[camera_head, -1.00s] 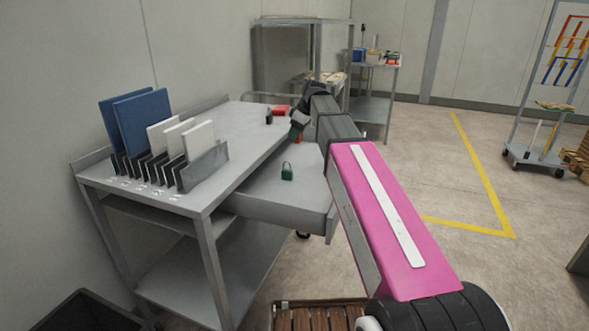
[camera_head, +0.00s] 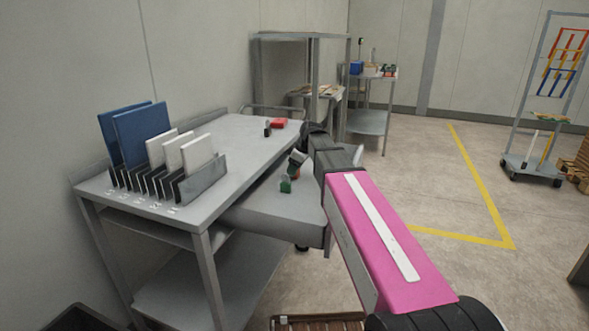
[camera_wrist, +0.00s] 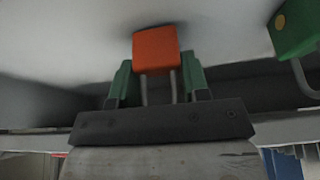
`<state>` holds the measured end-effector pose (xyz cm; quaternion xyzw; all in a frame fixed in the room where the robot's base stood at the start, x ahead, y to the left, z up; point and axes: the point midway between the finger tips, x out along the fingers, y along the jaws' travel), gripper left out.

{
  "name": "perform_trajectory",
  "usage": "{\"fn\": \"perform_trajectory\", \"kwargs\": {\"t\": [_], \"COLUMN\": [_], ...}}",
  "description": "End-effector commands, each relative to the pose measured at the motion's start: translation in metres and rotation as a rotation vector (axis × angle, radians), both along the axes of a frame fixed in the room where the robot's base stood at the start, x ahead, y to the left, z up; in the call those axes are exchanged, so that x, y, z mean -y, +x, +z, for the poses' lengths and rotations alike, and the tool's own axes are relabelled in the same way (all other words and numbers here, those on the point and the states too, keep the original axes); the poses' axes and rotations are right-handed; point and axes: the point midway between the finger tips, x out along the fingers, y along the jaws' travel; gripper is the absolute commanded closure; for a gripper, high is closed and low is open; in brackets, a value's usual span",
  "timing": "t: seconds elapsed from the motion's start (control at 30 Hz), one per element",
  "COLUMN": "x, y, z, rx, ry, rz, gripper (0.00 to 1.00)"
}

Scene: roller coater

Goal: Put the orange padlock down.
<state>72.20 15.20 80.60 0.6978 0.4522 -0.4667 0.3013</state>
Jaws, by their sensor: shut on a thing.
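The orange padlock (camera_wrist: 156,50) is in my gripper (camera_wrist: 159,80) in the wrist view. Its two-legged shackle is between the green-tipped fingers, and its body points away from them. In the head view my gripper (camera_head: 297,163) is low over the pulled-out grey drawer (camera_head: 262,212), and only a little of the orange padlock (camera_head: 296,174) shows. Whether its body touches the drawer's surface I cannot tell. A green padlock (camera_head: 285,186) stands on that surface just beside it, and it also shows at the upper right in the wrist view (camera_wrist: 293,27).
The grey table (camera_head: 228,147) above the drawer holds a rack (camera_head: 205,178) of blue and white panels. A red thing (camera_head: 279,123) and a small black thing (camera_head: 267,128) lie at its far end. The drawer's front part is clear.

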Motion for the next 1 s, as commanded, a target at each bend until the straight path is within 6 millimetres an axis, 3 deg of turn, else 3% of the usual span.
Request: {"fn": "perform_trajectory", "kwargs": {"t": [0.2,0.23,0.3,0.67,0.83,1.0], "x": [0.000,0.000,0.000,0.000,0.006,0.017], "y": [0.000,0.000,0.000,0.000,-0.003,-0.008], "z": [-0.003,-0.003,-0.003,0.001,0.017,0.046], "rx": [-0.001,-0.001,-0.001,0.000,0.000,0.001], "ry": [0.000,0.000,0.000,0.000,0.000,0.001], "rz": [0.000,0.000,0.000,0.000,-0.001,-0.001], "gripper": [0.88,0.54,0.32,0.32,0.32,0.32]}}
